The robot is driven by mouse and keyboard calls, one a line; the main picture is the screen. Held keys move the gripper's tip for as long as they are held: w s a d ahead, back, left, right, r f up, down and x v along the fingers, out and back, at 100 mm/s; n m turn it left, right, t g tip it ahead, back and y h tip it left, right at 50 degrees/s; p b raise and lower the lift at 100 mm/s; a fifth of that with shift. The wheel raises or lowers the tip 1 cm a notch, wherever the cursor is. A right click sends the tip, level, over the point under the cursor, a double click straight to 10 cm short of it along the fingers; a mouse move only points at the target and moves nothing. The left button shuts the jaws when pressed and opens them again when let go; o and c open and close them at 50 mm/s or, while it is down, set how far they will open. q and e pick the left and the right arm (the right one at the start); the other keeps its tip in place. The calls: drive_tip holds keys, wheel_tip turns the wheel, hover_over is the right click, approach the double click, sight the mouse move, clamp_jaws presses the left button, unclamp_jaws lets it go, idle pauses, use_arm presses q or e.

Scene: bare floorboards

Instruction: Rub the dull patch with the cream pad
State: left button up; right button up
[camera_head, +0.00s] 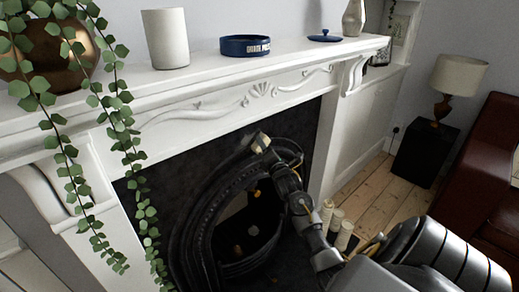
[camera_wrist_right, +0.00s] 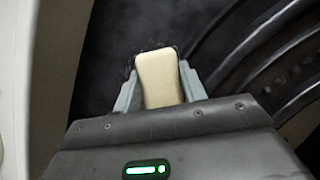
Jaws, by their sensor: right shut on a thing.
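The cream pad (camera_head: 260,142) is at the top right of the black cast-iron arch (camera_head: 205,185) in the fireplace, in the head view. My right gripper (camera_head: 266,150) is shut on it. In the right wrist view the pad (camera_wrist_right: 160,80) stands out between the two grey fingers of the right gripper (camera_wrist_right: 160,92), against a dark surface. Whether the pad touches that surface I cannot tell. Faint pale mottling shows around the pad there; I cannot make out the dull patch for certain. My left gripper is not in view.
The white mantelpiece (camera_head: 205,73) runs above, carrying a blue open tin (camera_head: 245,46), a blue lid (camera_head: 325,36) and a white cylinder (camera_head: 165,40). A trailing plant (camera_head: 120,120) hangs at the left. Pale candles (camera_head: 345,232) stand on the hearth near my right arm.

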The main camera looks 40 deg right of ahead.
sight(257, 149)
drive_tip(key=shift+d, duration=0.2)
drive_tip(key=shift+d+r+b, duration=0.1)
drive_tip(key=shift+d+b, duration=0.35)
drive_tip(key=shift+d, duration=1.35)
drive_tip(key=shift+a+p, duration=0.75)
drive_tip(key=shift+a, duration=1.15)
drive_tip(key=shift+a, duration=0.1)
drive_tip(key=shift+a+p, duration=1)
drive_tip(key=shift+a, duration=0.75)
